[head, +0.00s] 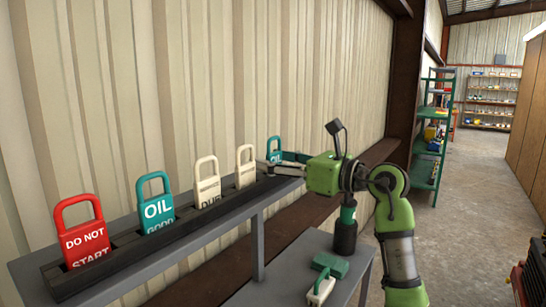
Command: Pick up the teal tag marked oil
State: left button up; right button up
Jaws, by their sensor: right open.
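Two teal tags stand in the dark slotted rack (130,248) on the grey shelf. The nearer teal tag (157,212), marked OIL GOOD, is second from the left. The farther teal tag (274,145) is at the far right end; its lettering is small and partly covered, though it seems to start with O. My right gripper (273,163) is open at this far tag, its fingers reaching in from the right. I cannot tell whether the fingers touch the tag or lie around it. My left gripper is not in view.
A red DO NOT START tag (83,240) and two cream tags (207,185) (245,168) share the rack. Below, a small grey table (275,287) holds a dark bottle (345,236), a green block (331,264) and a pale item (320,290). Clear floor lies right.

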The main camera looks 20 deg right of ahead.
jog(key=shift+s+d, duration=0.1)
jog(key=shift+d, duration=0.05)
jog(key=c, duration=1.1)
jog(key=shift+r, duration=0.15)
